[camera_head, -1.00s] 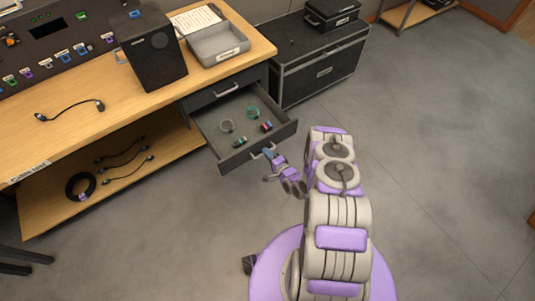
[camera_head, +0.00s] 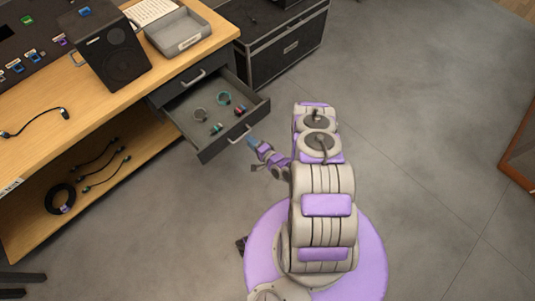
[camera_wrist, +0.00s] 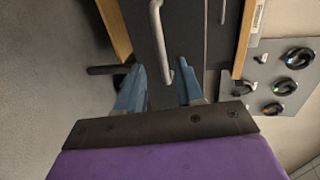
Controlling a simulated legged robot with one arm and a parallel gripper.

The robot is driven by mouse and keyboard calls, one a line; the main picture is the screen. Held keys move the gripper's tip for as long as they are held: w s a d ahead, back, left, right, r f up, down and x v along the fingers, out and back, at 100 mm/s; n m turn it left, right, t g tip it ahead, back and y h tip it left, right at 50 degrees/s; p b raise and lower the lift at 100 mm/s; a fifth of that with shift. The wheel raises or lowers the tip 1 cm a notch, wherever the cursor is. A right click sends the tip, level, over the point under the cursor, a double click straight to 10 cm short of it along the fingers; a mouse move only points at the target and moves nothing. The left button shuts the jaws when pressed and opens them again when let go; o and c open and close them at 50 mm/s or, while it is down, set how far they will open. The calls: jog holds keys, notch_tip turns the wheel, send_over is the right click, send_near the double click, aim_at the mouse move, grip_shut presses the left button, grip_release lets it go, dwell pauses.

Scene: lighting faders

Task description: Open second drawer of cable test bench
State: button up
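The second drawer (camera_head: 205,150) of the cable test bench (camera_head: 110,125) stands pulled out below the closed top drawer (camera_head: 188,85). Cable coils and small connectors lie inside it. Its metal handle (camera_head: 240,134) is on the dark front. My gripper (camera_head: 253,143) is just outside this handle, to its lower right in the head view. In the wrist view my gripper (camera_wrist: 160,88) has its two blue fingers apart, with nothing held. The handle (camera_wrist: 158,35) shows ahead, its near end close to the gap between the fingertips; I cannot tell whether they touch.
A black speaker (camera_head: 115,60) and a grey tray (camera_head: 178,36) stand on the bench top. A dark case (camera_head: 282,48) stands on the floor beyond the bench. Cables and a black coil (camera_head: 60,198) lie on the lower shelf.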

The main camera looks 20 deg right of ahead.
jog(key=v, duration=1.2)
jog(key=shift+s, duration=0.3)
jog(key=shift+d, duration=0.15)
jog(key=w+d+r+n+g+h, duration=0.1)
jog(key=w+d+r+n+g, duration=0.2)
jog(key=w+r+n, duration=0.15)
jog(key=w+d+r+n+g, duration=0.2)
jog(key=w+r+n+g, duration=0.1)
jog(key=w, duration=0.3)
notch_tip(320, 180, up, 17)
jog(key=n+g+h, duration=0.4)
jog(key=s+a+r+g, duration=0.2)
jog(key=s+r, duration=0.4)
jog(key=r, duration=0.4)
jog(key=s+a+r+n+g, duration=0.1)
jog(key=s+a+r, duration=0.3)
jog(key=s, duration=0.6)
jog(key=s+a+r+n+g, duration=0.1)
jog(key=s+a+r, duration=0.3)
jog(key=s, duration=0.5)
jog(key=s+a+r+n+g, duration=0.1)
jog(key=s+a+r, duration=0.3)
jog(key=s+r, duration=0.4)
jog(key=s+g, duration=0.1)
jog(key=s, duration=0.1)
jog(key=shift+s+g, duration=0.3)
